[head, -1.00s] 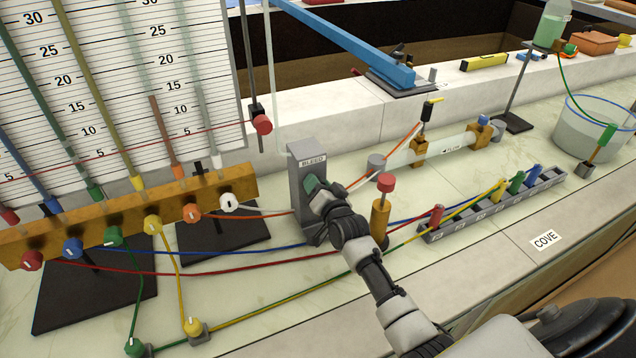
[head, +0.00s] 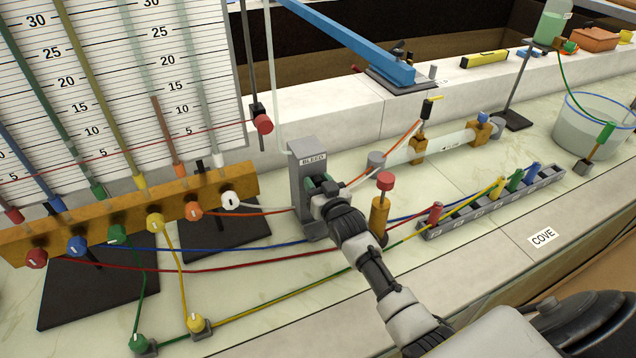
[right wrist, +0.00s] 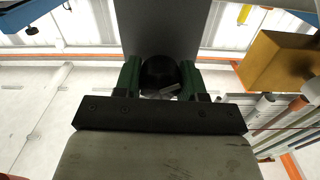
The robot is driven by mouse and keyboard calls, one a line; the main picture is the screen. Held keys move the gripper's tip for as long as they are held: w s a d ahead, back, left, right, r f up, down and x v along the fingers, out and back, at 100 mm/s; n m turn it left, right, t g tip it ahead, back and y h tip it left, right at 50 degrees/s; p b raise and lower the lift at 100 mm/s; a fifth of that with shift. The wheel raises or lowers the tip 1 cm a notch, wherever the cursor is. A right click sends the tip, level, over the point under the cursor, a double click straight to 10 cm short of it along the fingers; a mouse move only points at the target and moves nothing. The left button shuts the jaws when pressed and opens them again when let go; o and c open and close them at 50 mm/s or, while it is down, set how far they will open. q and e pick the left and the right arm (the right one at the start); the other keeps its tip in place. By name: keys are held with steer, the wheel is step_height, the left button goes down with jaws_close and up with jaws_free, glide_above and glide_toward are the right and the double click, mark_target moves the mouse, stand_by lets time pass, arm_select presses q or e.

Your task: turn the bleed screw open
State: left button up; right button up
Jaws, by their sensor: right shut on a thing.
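The bleed screw (right wrist: 160,74) is a round black knob with a pale mark, on the front of a grey upright block labelled BLEED (head: 309,180). My right gripper (head: 323,187) is at the block's front face; in the right wrist view its two green fingers (right wrist: 160,78) stand on either side of the knob and are shut on it. In the head view the gripper hides the knob. How far the screw is turned I cannot tell. My left gripper is not in view.
A brass manifold (head: 130,213) with coloured knobs stands to the left, below a scale board with tubes. A brass post with a red knob (head: 385,181) stands close to the right of my right gripper. Coloured hoses cross the bench. A grey rack (head: 480,212) lies further right.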

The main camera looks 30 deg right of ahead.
stand_by(0.4)
steer(key=o, duration=0.9)
steer(key=s+b, duration=0.1)
steer(key=s, duration=0.9)
steer(key=shift+s+a, duration=0.3)
steer(key=shift+s, duration=0.05)
